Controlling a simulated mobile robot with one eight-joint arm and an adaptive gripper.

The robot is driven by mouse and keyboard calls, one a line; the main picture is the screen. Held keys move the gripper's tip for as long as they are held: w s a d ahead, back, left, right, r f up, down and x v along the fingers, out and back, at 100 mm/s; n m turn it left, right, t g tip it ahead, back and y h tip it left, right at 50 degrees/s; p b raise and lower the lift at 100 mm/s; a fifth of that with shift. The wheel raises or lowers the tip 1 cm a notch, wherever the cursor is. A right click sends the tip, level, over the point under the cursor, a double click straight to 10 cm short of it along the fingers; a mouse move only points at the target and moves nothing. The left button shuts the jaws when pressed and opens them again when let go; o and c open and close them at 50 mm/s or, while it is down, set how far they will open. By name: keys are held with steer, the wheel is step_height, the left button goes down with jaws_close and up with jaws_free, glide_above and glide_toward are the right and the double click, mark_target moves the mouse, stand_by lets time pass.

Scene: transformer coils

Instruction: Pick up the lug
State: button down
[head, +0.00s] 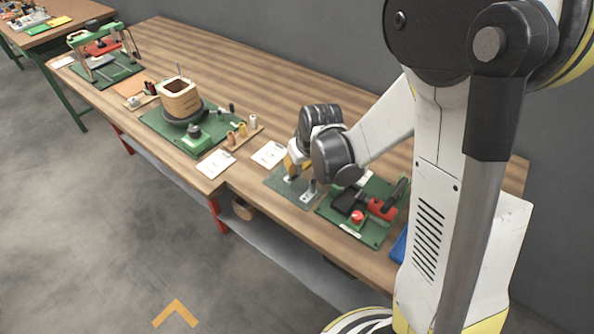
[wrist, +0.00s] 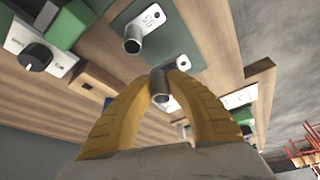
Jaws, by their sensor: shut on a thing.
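My gripper (wrist: 160,85) has yellow fingers closed at their tips on a grey metal lug (wrist: 157,82), whose tube end points at the camera. In the head view, my gripper (head: 290,168) is low over the dark green mat (head: 277,187), partly hidden by my wrist. I cannot tell whether the held lug touches the mat. A second lug (wrist: 133,40) stands apart on the mat, beside a marked white label (wrist: 152,18). It also shows in the head view (head: 308,192).
A green base (head: 353,232) with a red-handled tool (head: 380,208) and a red knob (head: 357,216) stands right of the mat. A white card (head: 269,154) lies to its left. A coil-winding stand (head: 182,110) is farther left. Bare wood shows along the back.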

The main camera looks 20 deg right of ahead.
steer(key=s+d+r+p, duration=0.1)
steer(key=s+d+r, duration=0.1)
steer(key=d, duration=0.1)
steer(key=s+d+r+p, duration=0.1)
steer(key=s+d+r, duration=0.1)
steer(key=d, duration=0.1)
steer(key=s+d+r+p, duration=0.1)
steer(key=s+d+r, duration=0.1)
steer(key=d, duration=0.1)
steer(key=shift+s+d+r, duration=0.15)
steer(key=shift+d+r, duration=0.15)
